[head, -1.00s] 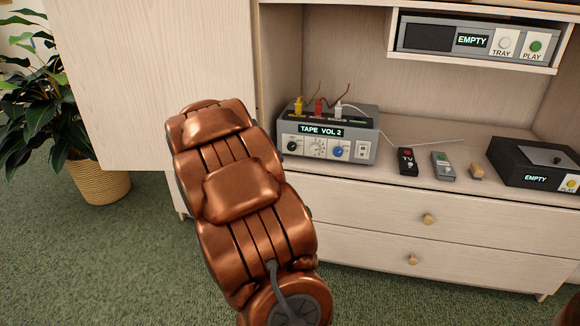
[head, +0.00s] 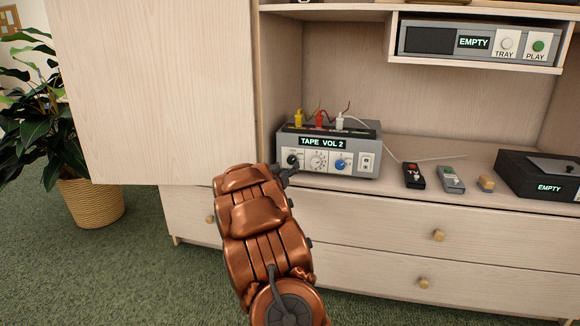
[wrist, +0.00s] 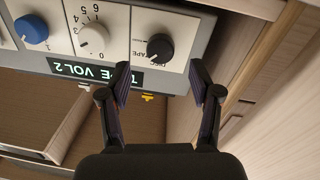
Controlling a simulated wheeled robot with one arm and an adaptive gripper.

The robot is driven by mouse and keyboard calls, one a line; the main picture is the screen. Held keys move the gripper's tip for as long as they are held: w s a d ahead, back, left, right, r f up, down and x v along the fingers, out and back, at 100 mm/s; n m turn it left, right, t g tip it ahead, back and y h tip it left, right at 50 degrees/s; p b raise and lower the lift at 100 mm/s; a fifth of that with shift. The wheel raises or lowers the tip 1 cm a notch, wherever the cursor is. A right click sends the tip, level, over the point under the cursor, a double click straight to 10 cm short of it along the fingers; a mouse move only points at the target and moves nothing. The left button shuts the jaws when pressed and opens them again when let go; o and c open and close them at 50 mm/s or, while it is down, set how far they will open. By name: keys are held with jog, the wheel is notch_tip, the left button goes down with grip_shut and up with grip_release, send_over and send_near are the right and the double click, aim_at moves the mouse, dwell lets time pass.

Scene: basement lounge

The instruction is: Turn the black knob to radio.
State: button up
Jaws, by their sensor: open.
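The black knob (head: 292,159) is the leftmost control on the front of a grey amplifier box (head: 368,150). Its display reads "TAPE VOL 2". In the head view, my gripper (head: 286,173) is at the box's lower left, mostly hidden by my arm.
A white dial (head: 318,161) and a blue knob (head: 341,165) sit right of the black knob. Yellow, red and white plugs stand on top. Remotes (head: 414,175) lie to the right. A large cabinet door (head: 150,90) stands at left, and the cabinet's side wall is close.

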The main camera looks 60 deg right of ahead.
aim_at(291, 161)
jog(key=b+x, duration=0.1)
jog(key=x, duration=0.1)
jog(key=shift+w+d+f, duration=0.1)
jog(key=shift+d+f, duration=0.05)
jog(key=shift+d, duration=0.25)
jog(key=shift+x, duration=0.9)
jog(key=c, duration=1.1)
jog(key=shift+c, duration=0.2)
